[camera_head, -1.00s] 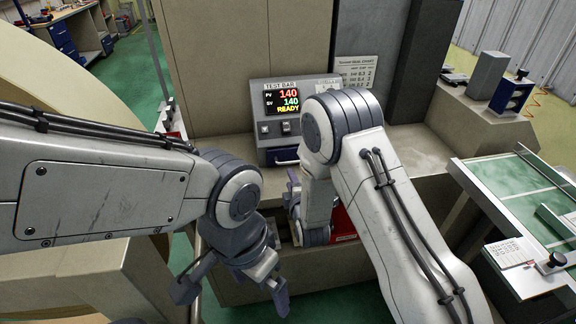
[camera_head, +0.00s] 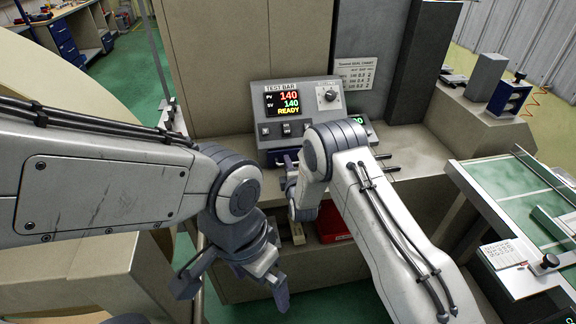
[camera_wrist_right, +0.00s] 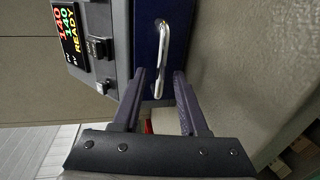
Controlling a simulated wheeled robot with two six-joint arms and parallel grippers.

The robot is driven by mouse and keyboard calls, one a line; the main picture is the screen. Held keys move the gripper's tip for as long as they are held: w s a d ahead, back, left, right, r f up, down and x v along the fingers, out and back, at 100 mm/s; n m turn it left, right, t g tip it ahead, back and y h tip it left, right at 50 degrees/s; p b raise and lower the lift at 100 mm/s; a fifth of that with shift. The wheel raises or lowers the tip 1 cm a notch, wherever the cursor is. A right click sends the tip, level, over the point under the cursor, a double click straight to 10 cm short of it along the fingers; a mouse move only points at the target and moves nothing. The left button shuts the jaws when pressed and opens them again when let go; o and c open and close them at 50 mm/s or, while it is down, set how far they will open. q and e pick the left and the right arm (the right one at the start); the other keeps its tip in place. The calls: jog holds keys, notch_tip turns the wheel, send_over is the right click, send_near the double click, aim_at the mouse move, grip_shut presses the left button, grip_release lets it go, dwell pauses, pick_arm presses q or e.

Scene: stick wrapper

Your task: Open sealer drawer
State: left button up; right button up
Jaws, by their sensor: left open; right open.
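The sealer (camera_head: 308,92) is a grey box with a lit display on the ledge. Its dark blue drawer front (camera_wrist_right: 181,30) shows sideways in the right wrist view, with a silver bar handle (camera_wrist_right: 164,45). My right gripper (camera_wrist_right: 160,75) is open, its fingertips on either side of the handle's near end; I cannot tell whether they touch it. In the head view my right gripper (camera_head: 287,170) is just below the sealer, and my wrist and arm hide part of the drawer. The drawer looks shut. My left gripper (camera_head: 232,288) is open and empty, lower and to the left.
A red bin (camera_head: 333,224) sits in the opening under the ledge (camera_head: 415,150). A green-topped table (camera_head: 515,195) with a card (camera_head: 505,253) stands at right. A grey column (camera_head: 408,65) rises behind the ledge. Green floor shows at the left.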

grip_shut()
dwell(1.5)
